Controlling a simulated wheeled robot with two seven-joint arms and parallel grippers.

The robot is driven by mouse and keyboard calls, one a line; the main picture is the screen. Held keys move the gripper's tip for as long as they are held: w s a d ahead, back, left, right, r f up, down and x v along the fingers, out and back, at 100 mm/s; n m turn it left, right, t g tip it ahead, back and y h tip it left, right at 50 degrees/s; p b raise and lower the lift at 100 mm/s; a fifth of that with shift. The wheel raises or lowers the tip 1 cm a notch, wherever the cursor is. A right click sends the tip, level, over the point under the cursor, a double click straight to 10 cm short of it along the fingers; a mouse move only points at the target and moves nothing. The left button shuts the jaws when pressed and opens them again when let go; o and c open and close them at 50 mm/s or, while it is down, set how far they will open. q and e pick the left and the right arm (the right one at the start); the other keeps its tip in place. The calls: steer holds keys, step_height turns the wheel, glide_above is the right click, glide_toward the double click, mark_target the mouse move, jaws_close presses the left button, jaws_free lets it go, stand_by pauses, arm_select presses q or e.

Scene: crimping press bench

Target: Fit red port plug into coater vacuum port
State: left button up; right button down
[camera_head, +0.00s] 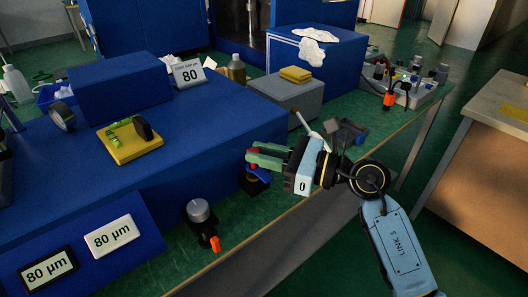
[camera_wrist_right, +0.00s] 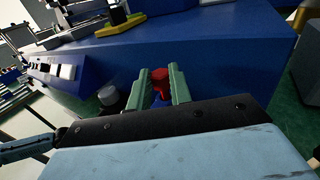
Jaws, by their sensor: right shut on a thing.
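My right gripper (camera_head: 254,156) reaches in from the right over the green bench, beside the big blue machine. Its pale green fingers are shut on the red port plug (camera_wrist_right: 160,75), which shows between them in the wrist view. In the head view the plug is mostly hidden by the fingers. A small blue piece (camera_wrist_right: 159,98) shows just below the plug; I cannot tell if they touch. A small dark block with blue and red parts (camera_head: 254,185) stands on the bench under the fingers. I cannot make out the vacuum port for certain. My left gripper is not in view.
A grey-capped black fitting with an orange lever (camera_head: 201,218) stands on the bench by the blue machine (camera_head: 205,120). A grey box with a yellow sponge (camera_head: 295,75) and a small dark tray (camera_head: 347,132) lie behind the gripper. Bare bench shows at front.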

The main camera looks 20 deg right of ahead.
steer(key=shift+f+b, duration=0.55)
steer(key=shift+f, duration=0.25)
steer(key=c, duration=1.2)
jaws_free()
steer(key=v, duration=1.3)
steer(key=shift+s+d, duration=0.15)
steer(key=shift+r, duration=0.1)
